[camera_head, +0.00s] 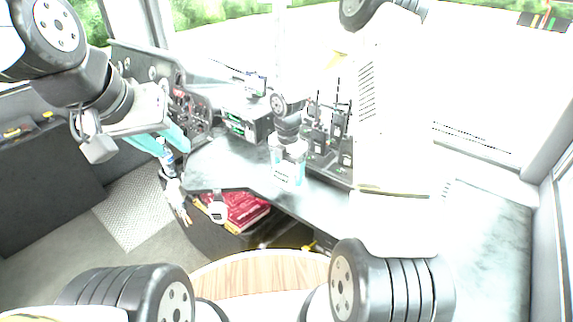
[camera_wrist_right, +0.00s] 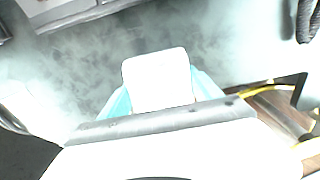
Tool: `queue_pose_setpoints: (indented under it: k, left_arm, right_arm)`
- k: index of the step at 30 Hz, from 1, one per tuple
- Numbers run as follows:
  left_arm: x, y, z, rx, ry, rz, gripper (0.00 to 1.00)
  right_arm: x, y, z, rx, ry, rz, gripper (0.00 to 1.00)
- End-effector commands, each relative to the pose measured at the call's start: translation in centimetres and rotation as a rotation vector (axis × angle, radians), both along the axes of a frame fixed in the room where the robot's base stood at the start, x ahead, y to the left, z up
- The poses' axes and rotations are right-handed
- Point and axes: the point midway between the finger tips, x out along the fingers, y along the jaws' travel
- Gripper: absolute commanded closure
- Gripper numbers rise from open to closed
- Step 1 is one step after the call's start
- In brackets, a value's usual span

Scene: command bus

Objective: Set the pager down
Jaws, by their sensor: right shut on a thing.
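My right gripper (camera_head: 289,178) is over the grey dashboard counter, pointing down, and it also shows in the right wrist view (camera_wrist_right: 160,100). It is shut on a pale, blocky thing, apparently the pager (camera_wrist_right: 158,80), which sits between the teal fingers. In the head view the pager is mostly hidden by the gripper. I cannot tell whether it touches the counter (camera_wrist_right: 85,75). My left gripper (camera_head: 168,142) is at the left, by the end of the dashboard. Its teal fingers overlap in view, so their opening is unclear.
Black radios (camera_head: 330,140) with antennas stand behind my right gripper, beside a dark equipment box (camera_head: 248,120). Red books (camera_head: 240,208) lie on a shelf under the counter. Small hanging items (camera_head: 178,195) are below my left gripper. A round wooden top (camera_head: 260,272) is nearest me.

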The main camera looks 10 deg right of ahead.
Motion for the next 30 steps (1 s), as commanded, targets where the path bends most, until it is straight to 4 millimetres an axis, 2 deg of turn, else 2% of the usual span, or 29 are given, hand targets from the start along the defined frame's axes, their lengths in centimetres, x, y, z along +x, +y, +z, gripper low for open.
queue_pose_setpoints:
  k: [7,12,14,25,26,28,30]
  left_arm:
    - [0.0,0.0,0.0,0.0,0.0,0.0,0.64]
    - [0.0,0.0,0.0,0.0,0.0,0.0,0.64]
    - [0.0,0.0,0.0,0.0,0.0,0.0,0.64]
    - [0.0,0.0,0.0,0.0,0.0,0.0,0.64]
    - [0.0,0.0,0.0,0.0,0.0,0.0,0.64]
    - [0.0,0.0,0.0,0.0,0.0,0.0,0.64]
    - [0.0,0.0,0.0,0.0,0.0,0.0,0.64]
  right_arm:
    - [0.5,-1.9,-0.2,0.0,0.0,-0.003,0.84]
    - [0.4,-1.7,-3.0,-0.001,0.002,0.003,0.84]
    - [0.4,-1.7,-3.6,-0.001,0.001,0.002,0.84]
    - [0.5,-1.7,-4.0,0.0,0.0,0.0,0.84]
    - [0.5,-1.7,-4.0,0.0,0.0,-0.001,0.22]
    - [0.5,-1.7,-4.0,0.0,0.0,-0.001,0.08]
    - [0.5,-1.7,-4.0,0.0,0.0,-0.001,0.06]
